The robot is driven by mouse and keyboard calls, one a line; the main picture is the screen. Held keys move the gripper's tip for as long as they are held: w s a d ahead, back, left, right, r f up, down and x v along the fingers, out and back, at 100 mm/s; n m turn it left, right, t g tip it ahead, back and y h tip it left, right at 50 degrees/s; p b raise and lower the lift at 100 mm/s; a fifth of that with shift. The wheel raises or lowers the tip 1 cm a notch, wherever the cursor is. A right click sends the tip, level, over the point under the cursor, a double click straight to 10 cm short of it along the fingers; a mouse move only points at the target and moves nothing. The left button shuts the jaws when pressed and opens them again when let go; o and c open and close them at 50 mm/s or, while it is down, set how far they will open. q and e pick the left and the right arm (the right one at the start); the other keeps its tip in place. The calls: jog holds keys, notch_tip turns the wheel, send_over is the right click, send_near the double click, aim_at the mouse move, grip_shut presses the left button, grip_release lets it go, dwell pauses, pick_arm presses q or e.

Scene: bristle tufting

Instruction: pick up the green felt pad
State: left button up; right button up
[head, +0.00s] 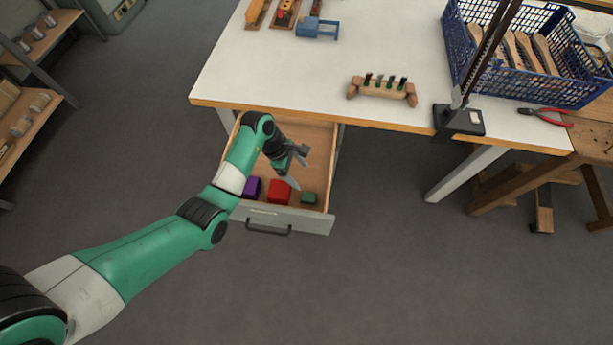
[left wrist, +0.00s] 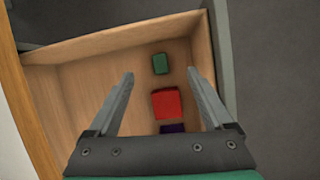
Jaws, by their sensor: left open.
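The green felt pad (head: 308,198) lies flat in the open drawer (head: 318,150), near its front right corner. It also shows in the left wrist view (left wrist: 160,64), beyond the fingertips and roughly between their lines. My left gripper (head: 298,168) is open and empty, above the drawer and a little behind and left of the pad. Its two fingers (left wrist: 160,78) show apart in the left wrist view, with nothing between them at the tips. My right gripper is in neither view.
A red block (head: 279,191) and a purple block (head: 252,187) sit left of the pad in the drawer. The drawer's grey front (head: 310,222) and wooden walls stand around them. The white table (head: 290,75) is behind, with a wooden brush holder (head: 382,91) and blue basket (head: 525,91).

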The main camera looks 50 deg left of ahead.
pick_arm(q)
jog(key=n+b, duration=0.1)
jog(key=b, duration=0.4)
send_near(305, 196)
notch_tip(305, 196, up, 2)
jog(key=s, duration=0.2)
jog(key=b+x, duration=0.2)
jog(key=x, duration=0.1)
jog(key=a+b+x, duration=0.1)
jog(key=x, duration=0.1)
jog(key=shift+w, duration=0.35)
jog(key=shift+w+d+f+b, duration=0.15)
jog(key=shift+d+f+b, duration=0.15)
jog(key=shift+f+b, duration=0.1)
jog(key=b+x, duration=0.4)
jog(key=x, duration=0.1)
jog(key=shift+w+b, duration=0.3)
jog(key=shift+b, duration=0.1)
jog(key=shift+r, duration=0.15)
grip_shut()
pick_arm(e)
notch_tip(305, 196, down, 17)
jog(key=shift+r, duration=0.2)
